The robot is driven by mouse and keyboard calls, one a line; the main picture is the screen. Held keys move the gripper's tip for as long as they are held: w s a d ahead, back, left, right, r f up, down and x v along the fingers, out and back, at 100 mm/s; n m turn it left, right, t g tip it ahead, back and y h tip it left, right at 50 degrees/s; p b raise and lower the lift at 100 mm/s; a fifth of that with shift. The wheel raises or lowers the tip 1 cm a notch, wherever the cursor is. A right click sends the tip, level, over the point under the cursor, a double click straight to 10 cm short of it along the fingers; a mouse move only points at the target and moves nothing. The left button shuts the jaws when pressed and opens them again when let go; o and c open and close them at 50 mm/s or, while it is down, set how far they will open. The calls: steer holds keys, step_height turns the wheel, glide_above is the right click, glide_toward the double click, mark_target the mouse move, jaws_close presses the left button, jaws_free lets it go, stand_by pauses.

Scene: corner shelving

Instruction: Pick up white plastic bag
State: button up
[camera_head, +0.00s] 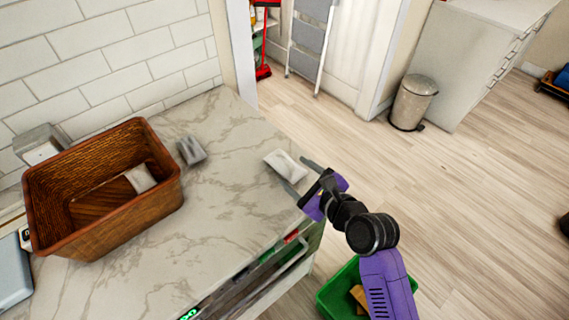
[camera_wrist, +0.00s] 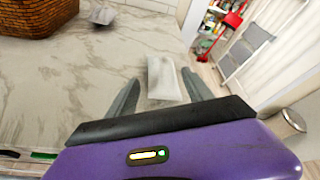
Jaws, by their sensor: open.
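The white plastic bag (camera_head: 285,165) lies on the marble counter (camera_head: 225,215) near its right edge. In the wrist view the bag (camera_wrist: 166,79) lies ahead of my gripper, with its near part between the two grey fingers. My gripper (camera_head: 301,177) is open, with one finger on each side of the bag. The fingers (camera_wrist: 161,97) do not appear to press on the bag. I cannot tell the exact height of the fingertips above the counter.
A brown wicker basket (camera_head: 110,225) holding a few items stands on the counter at left. A small grey-white object (camera_head: 191,150) lies beside it. A green bin (camera_head: 338,292) is below the counter's right edge. A trash can (camera_head: 412,103) stands on the floor.

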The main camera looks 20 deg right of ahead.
mark_target(291, 169)
steer(key=shift+p+x, duration=0.3)
steer(key=shift+x, duration=2.05)
steer(key=shift+d+f, duration=0.1)
steer(key=shift+d, duration=0.05)
steer(key=shift+c, duration=0.4)
steer(key=c, duration=1)
